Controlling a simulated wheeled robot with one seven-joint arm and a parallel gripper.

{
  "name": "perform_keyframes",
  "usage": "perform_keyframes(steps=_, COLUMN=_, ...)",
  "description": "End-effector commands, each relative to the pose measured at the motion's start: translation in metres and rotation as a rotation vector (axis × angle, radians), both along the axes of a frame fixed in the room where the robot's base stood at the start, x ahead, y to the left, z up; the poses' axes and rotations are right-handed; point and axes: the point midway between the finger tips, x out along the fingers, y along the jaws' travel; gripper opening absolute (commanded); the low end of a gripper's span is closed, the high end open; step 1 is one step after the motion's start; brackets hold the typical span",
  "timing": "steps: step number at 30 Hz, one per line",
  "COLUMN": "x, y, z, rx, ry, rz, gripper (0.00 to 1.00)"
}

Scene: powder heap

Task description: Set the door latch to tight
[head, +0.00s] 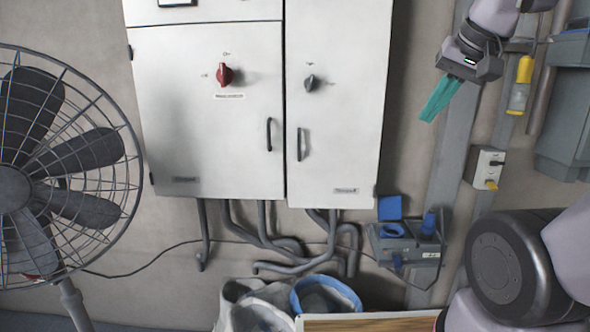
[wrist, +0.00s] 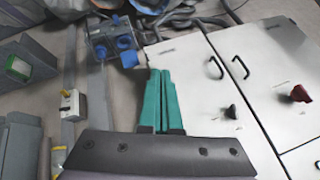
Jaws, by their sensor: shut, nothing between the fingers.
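A small grey knob (head: 311,83) sits on the narrow right door (head: 345,135) of a white wall cabinet. It looks roughly upright, with tiny marks above it and to its right that are too small to read; whether it is the door latch I cannot tell for certain. It also shows dark in the wrist view (wrist: 231,112). My gripper (head: 429,117) has teal fingers, shut and empty, and hangs to the right of the cabinet, apart from it. In the wrist view its fingers (wrist: 160,72) lie together, left of the knob.
The wide left door (head: 190,110) carries a red knob (head: 225,75). Each door has a black handle (head: 269,134). A caged fan (head: 60,190) stands at left, buckets (head: 325,298) below. A grey box with blue parts (head: 408,242) and a switch box (head: 486,167) are at right.

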Motion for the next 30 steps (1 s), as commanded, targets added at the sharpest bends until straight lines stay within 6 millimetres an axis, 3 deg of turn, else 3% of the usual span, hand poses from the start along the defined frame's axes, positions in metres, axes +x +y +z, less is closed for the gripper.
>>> perform_keyframes(steps=1, x=-0.003, y=-0.001, z=0.000, rx=0.011, ry=-0.017, rz=-0.018, gripper=0.12)
perform_keyframes(steps=3, x=-0.002, y=0.001, z=0.002, rx=0.022, ry=-0.026, rz=-0.027, gripper=0.38)
perform_keyframes(steps=4, x=0.000, y=0.002, z=0.005, rx=0.023, ry=-0.027, rz=-0.026, gripper=0.45)
perform_keyframes(steps=8, x=0.027, y=0.012, z=0.031, rx=0.009, ry=-0.009, rz=0.006, gripper=0.45)
perform_keyframes(steps=12, x=0.082, y=0.039, z=0.074, rx=-0.018, ry=0.027, rz=0.068, gripper=0.45)
perform_keyframes(steps=18, x=0.165, y=0.094, z=0.121, rx=-0.048, ry=0.076, rz=0.150, gripper=0.45)
perform_keyframes(steps=24, x=0.228, y=0.148, z=0.141, rx=-0.063, ry=0.112, rz=0.204, gripper=0.45)
perform_keyframes(steps=30, x=0.253, y=0.174, z=0.146, rx=-0.064, ry=0.125, rz=0.224, gripper=0.45)
